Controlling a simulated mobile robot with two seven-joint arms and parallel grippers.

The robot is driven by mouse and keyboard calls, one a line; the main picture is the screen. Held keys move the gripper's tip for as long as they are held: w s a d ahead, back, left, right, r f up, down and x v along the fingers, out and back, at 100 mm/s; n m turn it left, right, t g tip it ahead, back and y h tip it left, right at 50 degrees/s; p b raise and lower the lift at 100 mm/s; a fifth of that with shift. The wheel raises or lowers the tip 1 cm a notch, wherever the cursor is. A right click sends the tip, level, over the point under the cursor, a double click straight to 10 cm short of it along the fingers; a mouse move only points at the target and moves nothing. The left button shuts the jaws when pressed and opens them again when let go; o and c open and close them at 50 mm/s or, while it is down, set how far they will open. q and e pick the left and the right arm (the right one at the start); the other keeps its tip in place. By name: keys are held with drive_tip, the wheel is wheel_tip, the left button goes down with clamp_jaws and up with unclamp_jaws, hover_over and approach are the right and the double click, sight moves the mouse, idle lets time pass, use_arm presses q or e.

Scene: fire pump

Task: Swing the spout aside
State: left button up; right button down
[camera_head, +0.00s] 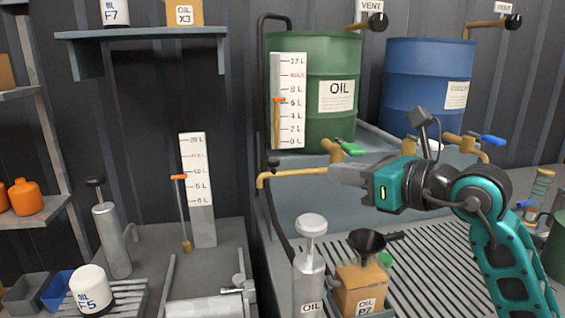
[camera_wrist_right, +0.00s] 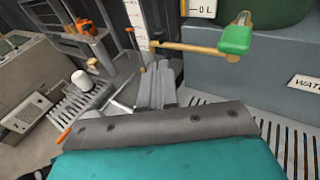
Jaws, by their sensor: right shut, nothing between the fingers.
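The brass spout (camera_head: 292,174) runs left from the tap below the green oil drum (camera_head: 313,90) and ends in a downward bend. The tap has a green handle (camera_head: 352,149). In the right wrist view the spout (camera_wrist_right: 190,47) reaches left from the green handle (camera_wrist_right: 236,37), with its bent end just beyond my fingertips. My right gripper (camera_head: 333,172) is shut and empty, in front of the spout's right part in the head view. I cannot tell whether the fingers touch the spout. My left gripper is not in view.
A funnel (camera_head: 367,241) sits on an orange box (camera_head: 360,285) below the spout, beside an oil pump cylinder (camera_head: 309,262). A blue drum (camera_head: 428,80) with a blue-handled tap stands right. A slatted grate (camera_head: 425,265) lies below my right arm. A black hose hangs left of the green drum.

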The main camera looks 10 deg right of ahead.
drive_tip(key=p, duration=0.1)
approach(278, 161)
drive_tip(key=x, duration=0.5)
drive_tip(key=shift+s+a+f, duration=0.1)
drive_tip(key=shift+a+f, duration=0.05)
drive_tip(key=shift+a, duration=0.05)
drive_tip(key=shift+x, duration=0.8)
drive_tip(key=shift+w, duration=0.2)
drive_tip(key=shift+w+a, duration=0.2)
drive_tip(key=shift+w, duration=0.4)
drive_tip(key=shift+d+p, duration=0.1)
drive_tip(key=shift+p, duration=0.2)
